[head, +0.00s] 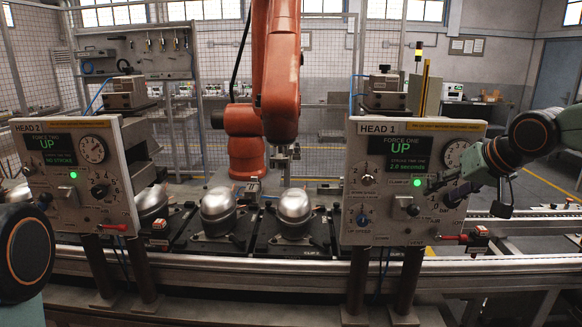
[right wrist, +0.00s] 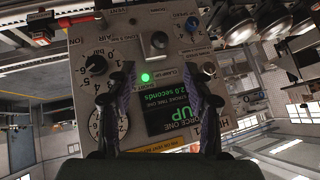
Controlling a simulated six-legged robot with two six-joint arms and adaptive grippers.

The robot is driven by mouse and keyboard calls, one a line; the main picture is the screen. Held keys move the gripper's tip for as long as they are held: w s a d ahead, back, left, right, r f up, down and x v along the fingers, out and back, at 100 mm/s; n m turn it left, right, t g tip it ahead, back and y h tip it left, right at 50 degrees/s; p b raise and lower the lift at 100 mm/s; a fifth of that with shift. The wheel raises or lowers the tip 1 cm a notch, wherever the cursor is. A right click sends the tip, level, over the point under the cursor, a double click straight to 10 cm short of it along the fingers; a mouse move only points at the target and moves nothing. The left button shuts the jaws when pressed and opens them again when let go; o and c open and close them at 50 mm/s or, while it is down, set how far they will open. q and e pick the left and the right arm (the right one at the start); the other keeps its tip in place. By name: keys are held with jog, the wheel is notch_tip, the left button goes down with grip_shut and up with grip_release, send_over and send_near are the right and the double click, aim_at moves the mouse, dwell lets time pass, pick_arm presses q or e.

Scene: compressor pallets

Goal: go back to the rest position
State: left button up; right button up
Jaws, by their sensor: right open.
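My right gripper (head: 458,196) comes in from the right, in front of the right edge of the HEAD 1 panel (head: 354,205). In the right wrist view, my right gripper (right wrist: 160,82) has its two dark fingers spread wide, with nothing between them. The panel (right wrist: 145,28) fills the middle of that view, upside down. Its screen (head: 404,154) reads UP and 2.0 seconds, and its green lamp (head: 417,182) is lit.
The HEAD 2 panel (head: 80,205) stands left, reading UP, its green lamp lit. Silver domed compressors (head: 217,208) sit on dark pallets along the conveyor (head: 215,262). An orange robot arm (head: 277,75) stands behind. Open floor (head: 545,180) lies behind at the right.

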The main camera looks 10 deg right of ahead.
jog(key=w+a+f+t+y+b, duration=0.2)
jog(key=a+t, duration=0.1)
jog(key=a, duration=0.6)
jog(key=s+a+f+g+b, duration=0.1)
jog(key=s+a+f+b, duration=0.15)
jog(key=f, duration=0.55)
jog(key=s+a+f+g+b, duration=0.1)
jog(key=s+a+f+b, duration=0.15)
jog(key=f, duration=0.55)
jog(key=s+a+f+g+b, duration=0.1)
jog(key=s+a+f+b, duration=0.15)
jog(key=f, duration=0.55)
jog(key=s+a+f+n+g+h+b, duration=0.2)
jog(key=s+f+g+b, duration=0.6)
jog(key=s+f, duration=2.4)
jog(key=a+f+h+b, duration=0.1)
jog(key=f+b, duration=0.1)
jog(key=b, duration=0.1)
jog(key=shift+s+g, duration=0.25)
jog(key=shift+g, duration=0.05)
jog(key=shift+a+r, duration=0.1)
